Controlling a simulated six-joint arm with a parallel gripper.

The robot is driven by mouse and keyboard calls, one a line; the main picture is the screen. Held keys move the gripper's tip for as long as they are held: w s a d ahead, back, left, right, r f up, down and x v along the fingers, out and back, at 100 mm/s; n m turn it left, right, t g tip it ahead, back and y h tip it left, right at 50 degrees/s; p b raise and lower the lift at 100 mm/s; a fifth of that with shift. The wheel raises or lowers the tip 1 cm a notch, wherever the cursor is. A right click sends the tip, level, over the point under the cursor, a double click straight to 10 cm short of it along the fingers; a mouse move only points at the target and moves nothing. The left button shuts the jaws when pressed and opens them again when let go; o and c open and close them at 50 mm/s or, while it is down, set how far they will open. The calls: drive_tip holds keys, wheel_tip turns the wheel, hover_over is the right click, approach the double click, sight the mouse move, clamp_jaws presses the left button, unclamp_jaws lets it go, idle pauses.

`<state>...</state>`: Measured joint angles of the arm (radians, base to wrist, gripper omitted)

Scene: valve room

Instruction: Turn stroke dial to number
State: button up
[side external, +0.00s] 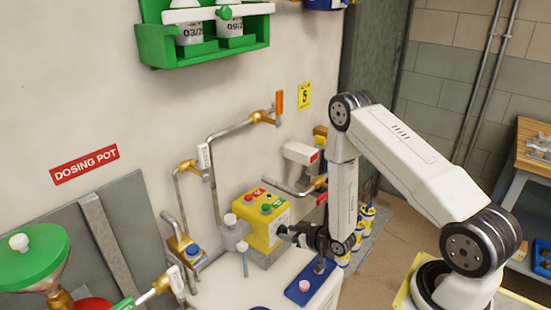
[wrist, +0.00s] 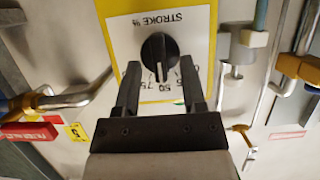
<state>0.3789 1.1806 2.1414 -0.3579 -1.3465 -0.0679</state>
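The black stroke dial (wrist: 160,52) sits on a white plate marked STROKE %, on the yellow box (wrist: 110,8). In the wrist view its white pointer mark is at the bottom, close to the 50. The 75 is beside it, and other numbers are partly hidden by a finger. My gripper (wrist: 160,68) is open, one finger at each side of the dial's lower part, with gaps showing; contact is not visible. In the side external view my gripper (side external: 283,233) is at the right face of the yellow box (side external: 262,228); the dial is hidden there.
Red and green buttons (side external: 266,208) top the yellow box. Pipes and a valve with an orange handle (side external: 279,101) are on the wall behind. A blue tray (side external: 306,286) with a pink-topped item lies below my gripper. Yellow-topped bottles (side external: 366,218) stand behind my arm.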

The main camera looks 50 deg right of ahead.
drive_tip(key=shift+s, duration=0.15)
drive_tip(key=v, duration=0.7)
drive_tip(key=shift+s+r, duration=0.25)
drive_tip(key=shift+w, duration=0.15)
drive_tip(key=a+r+g, duration=0.4)
drive_tip(key=r+g, duration=0.3)
drive_tip(key=r, duration=0.2)
drive_tip(key=s+a+r+g, duration=0.4)
drive_tip(key=s+a+r, duration=0.2)
drive_tip(key=r, duration=0.1)
drive_tip(key=shift+s, duration=0.2)
idle(0.4)
idle(0.4)
